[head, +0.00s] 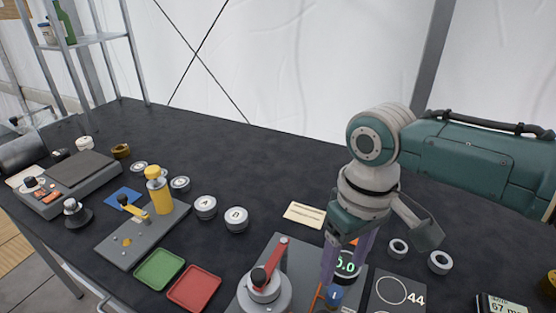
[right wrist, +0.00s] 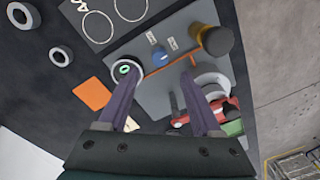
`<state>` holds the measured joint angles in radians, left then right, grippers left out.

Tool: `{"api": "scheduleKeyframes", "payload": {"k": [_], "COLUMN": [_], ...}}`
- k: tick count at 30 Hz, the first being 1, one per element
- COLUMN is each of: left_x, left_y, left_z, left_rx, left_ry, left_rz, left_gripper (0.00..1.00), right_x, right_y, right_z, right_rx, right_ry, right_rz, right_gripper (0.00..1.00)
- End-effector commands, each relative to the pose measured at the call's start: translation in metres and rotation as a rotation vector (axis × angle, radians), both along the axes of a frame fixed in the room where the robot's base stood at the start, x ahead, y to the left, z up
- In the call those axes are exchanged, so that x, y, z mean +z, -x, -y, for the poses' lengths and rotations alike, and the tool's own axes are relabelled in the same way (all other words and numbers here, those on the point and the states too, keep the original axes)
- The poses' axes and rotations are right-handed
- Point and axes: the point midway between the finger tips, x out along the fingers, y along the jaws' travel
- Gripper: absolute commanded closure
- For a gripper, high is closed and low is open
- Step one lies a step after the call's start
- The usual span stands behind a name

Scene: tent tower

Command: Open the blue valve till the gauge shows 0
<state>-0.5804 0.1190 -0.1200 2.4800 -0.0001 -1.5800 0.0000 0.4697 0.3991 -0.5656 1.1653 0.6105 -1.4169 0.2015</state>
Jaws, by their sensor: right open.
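The blue valve (head: 334,296) is a small blue knob on a grey plate (head: 300,262) at the bottom of the head view. It also shows in the right wrist view (right wrist: 158,55), beside an orange line. The round gauge (head: 347,266) has green digits that look like 0.0; a finger may cover part of them. It also shows in the right wrist view (right wrist: 126,69). My right gripper (head: 345,270) is open, with its two purple fingers apart above the plate; nothing shows between them. The blue valve lies beyond the fingertips in the right wrist view. My left gripper is not in view.
A red lever (head: 274,259) on a round grey base stands left of the gauge. A green tray (head: 160,269) and a red tray (head: 194,289) lie further left. A teal case (head: 480,160) stands at the right. The middle back of the dark table is clear.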

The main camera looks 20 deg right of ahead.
Motion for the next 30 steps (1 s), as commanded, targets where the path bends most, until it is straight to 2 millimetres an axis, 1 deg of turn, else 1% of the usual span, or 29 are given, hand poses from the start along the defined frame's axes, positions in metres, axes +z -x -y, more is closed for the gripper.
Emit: {"api": "scheduleKeyframes", "payload": {"k": [1,3,7,23,26,29,30], "left_x": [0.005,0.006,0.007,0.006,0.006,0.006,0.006], "left_y": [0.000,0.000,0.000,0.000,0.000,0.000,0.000], "left_z": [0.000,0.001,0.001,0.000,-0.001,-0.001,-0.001], "left_rx": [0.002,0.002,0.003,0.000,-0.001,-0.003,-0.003], "left_ry": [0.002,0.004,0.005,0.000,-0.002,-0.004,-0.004], "left_rz": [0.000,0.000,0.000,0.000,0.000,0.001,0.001], "left_gripper": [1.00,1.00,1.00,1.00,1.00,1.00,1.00], "right_x": [0.011,0.019,0.029,0.030,0.025,0.020,0.019], "right_y": [0.000,0.000,0.000,0.002,0.012,0.036,0.048], "right_z": [0.001,0.001,0.001,0.000,-0.014,-0.039,-0.050], "right_rx": [0.002,0.001,0.000,0.005,0.042,0.109,0.136], "right_ry": [0.001,0.000,0.001,-0.001,-0.016,-0.047,-0.062], "right_rz": [0.002,0.001,-0.001,-0.001,0.009,0.042,0.062], "right_gripper": [0.34,0.34,0.34,0.34,0.34,0.34,0.34]}}
